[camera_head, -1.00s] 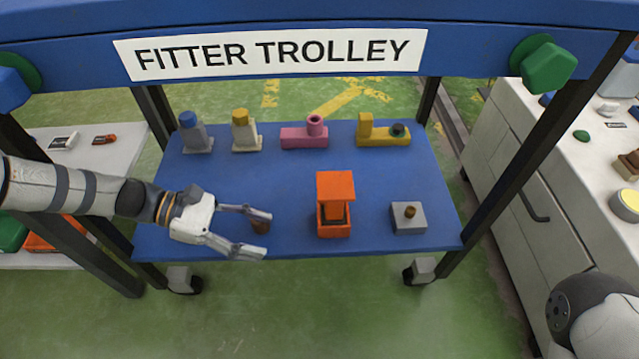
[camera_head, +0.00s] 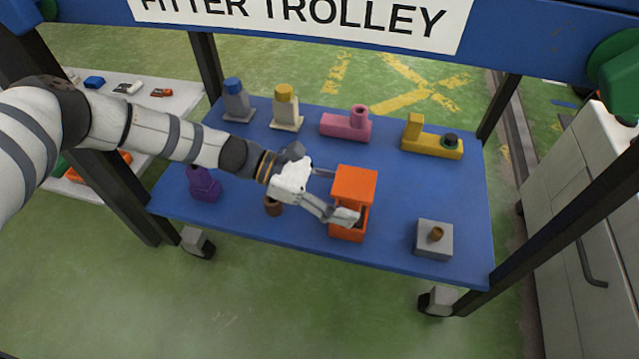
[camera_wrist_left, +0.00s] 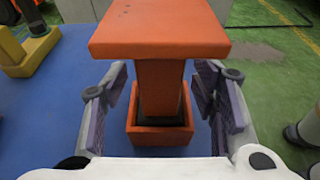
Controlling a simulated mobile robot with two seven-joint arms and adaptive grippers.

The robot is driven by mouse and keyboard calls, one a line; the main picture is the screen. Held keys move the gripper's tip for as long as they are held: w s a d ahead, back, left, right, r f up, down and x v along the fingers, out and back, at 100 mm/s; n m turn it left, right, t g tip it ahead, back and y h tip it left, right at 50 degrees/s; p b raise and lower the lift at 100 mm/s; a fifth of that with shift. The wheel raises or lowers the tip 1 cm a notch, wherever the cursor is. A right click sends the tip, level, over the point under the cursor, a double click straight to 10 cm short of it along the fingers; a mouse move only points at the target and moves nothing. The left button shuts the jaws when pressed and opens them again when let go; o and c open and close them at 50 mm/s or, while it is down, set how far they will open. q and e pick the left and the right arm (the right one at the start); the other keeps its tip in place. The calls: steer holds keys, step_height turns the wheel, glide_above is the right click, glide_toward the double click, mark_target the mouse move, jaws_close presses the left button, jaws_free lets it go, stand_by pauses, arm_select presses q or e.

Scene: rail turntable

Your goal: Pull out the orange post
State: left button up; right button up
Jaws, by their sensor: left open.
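The orange post (camera_head: 354,187) has a wide square cap and stands upright in an orange open box (camera_head: 347,234) on the blue trolley shelf. In the left wrist view the post (camera_wrist_left: 159,88) shows a narrower stem below the cap, with its foot inside the box (camera_wrist_left: 160,136). My left gripper (camera_head: 340,195) is open at the post, below the cap. In the wrist view its fingers stand on both sides of the stem, with gaps to it. In the head view one finger passes in front of the box and part of the other is hidden. My right gripper is not in view.
A brown cylinder (camera_head: 273,208) and a purple piece (camera_head: 204,184) lie near my left arm. A grey block (camera_head: 433,239) with a peg is to the right. Yellow (camera_head: 432,147), pink (camera_head: 345,127) and grey-and-blue (camera_head: 237,103) pieces line the back. Dark trolley posts frame the shelf.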

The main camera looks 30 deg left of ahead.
arm_select(q)
steer(key=shift+w+d+f, duration=0.15)
steer(key=shift+w+d, duration=0.05)
steer(key=shift+d, duration=0.35)
jaws_close()
steer(key=c, duration=0.8)
jaws_free()
jaws_close()
steer(key=shift+r+p, duration=0.4)
steer(key=shift+r, duration=0.3)
